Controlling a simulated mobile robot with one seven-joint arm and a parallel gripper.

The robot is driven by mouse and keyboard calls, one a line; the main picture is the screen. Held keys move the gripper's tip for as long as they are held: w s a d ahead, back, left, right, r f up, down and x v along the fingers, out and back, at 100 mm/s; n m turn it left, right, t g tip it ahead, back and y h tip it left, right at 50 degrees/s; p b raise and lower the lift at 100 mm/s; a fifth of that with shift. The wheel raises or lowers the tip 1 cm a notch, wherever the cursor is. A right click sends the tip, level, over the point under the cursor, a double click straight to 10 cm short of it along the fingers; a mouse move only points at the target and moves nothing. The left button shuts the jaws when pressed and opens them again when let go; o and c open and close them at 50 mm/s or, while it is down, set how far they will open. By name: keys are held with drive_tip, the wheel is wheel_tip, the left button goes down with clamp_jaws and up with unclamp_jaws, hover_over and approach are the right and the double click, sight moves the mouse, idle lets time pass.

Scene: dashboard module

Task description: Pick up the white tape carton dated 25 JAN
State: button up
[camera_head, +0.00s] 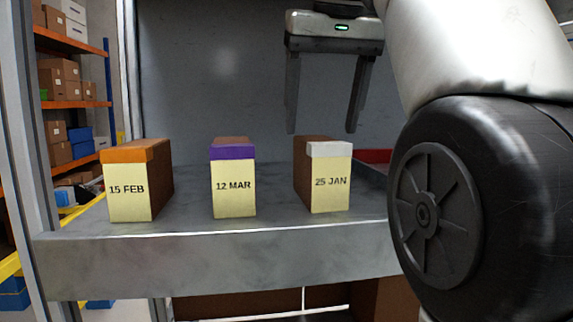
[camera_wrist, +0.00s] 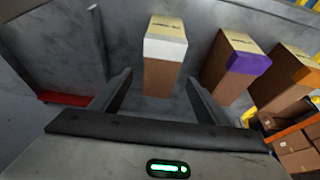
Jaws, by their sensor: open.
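The white tape carton (camera_head: 331,181) labelled 25 JAN stands upright at the right of the row on the grey shelf (camera_head: 215,243). It is brown with a white band on its top front edge and a pale yellow label. My gripper (camera_head: 319,132) hangs above it, fingers pointing down, open and empty. In the wrist view the white tape carton (camera_wrist: 164,67) lies ahead, roughly between the two open fingers (camera_wrist: 158,84), not clasped.
The purple carton (camera_head: 234,181), labelled 12 MAR, stands left of it with a gap. The orange carton (camera_head: 130,186), labelled 15 FEB, stands farther left. A red object (camera_head: 374,156) shows behind at right. A shelf upright (camera_head: 25,150) is at left.

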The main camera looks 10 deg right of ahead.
sight(320, 140)
drive_tip(key=shift+x, duration=2.45)
drive_tip(key=shift+f, duration=0.3)
drive_tip(key=c, duration=1.5)
drive_tip(key=shift+r, duration=0.1)
